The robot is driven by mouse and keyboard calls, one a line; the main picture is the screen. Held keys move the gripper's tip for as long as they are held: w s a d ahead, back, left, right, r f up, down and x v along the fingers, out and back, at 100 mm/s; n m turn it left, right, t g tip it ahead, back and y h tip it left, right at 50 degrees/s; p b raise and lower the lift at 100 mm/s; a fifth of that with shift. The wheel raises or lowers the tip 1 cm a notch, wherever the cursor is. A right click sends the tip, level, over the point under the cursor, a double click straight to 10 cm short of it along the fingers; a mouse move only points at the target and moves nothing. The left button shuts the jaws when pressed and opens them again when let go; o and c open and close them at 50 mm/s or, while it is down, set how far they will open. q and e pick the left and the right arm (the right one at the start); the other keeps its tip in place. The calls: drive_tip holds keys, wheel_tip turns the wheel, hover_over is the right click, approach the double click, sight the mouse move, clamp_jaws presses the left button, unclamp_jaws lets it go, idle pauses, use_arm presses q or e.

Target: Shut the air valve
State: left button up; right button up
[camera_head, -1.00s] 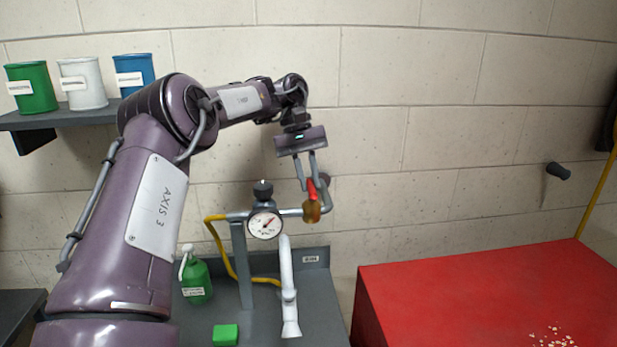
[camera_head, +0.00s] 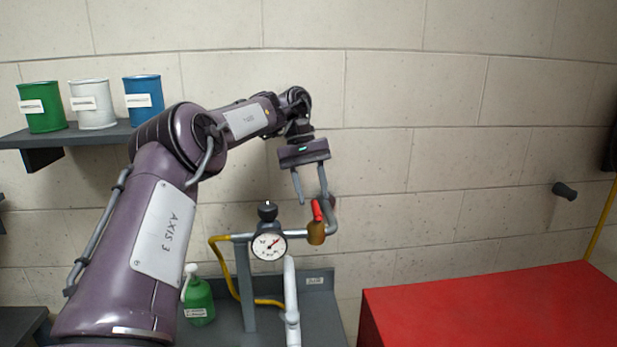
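The air valve has a brass body (camera_head: 316,234) on a grey pipe beside a round white-faced gauge (camera_head: 269,246). Its red lever (camera_head: 317,211) stands nearly upright. The gauge needle points to the upper right. My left gripper (camera_head: 314,204) points down at the valve from above, its two thin fingers apart. The lever's top shows between the fingertips, closer to the right finger; I cannot tell whether they touch. My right gripper is out of view.
A green bottle (camera_head: 199,302) and a yellow hose (camera_head: 225,264) are left of the pipe stand. A red-topped surface (camera_head: 490,305) is at right. Green, white and blue cans stand on a shelf (camera_head: 85,135). A dark peg (camera_head: 565,191) juts from the wall.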

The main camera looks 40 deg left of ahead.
use_arm(q)
drive_tip(key=shift+p+v, duration=0.65)
drive_tip(key=shift+v, duration=2.2)
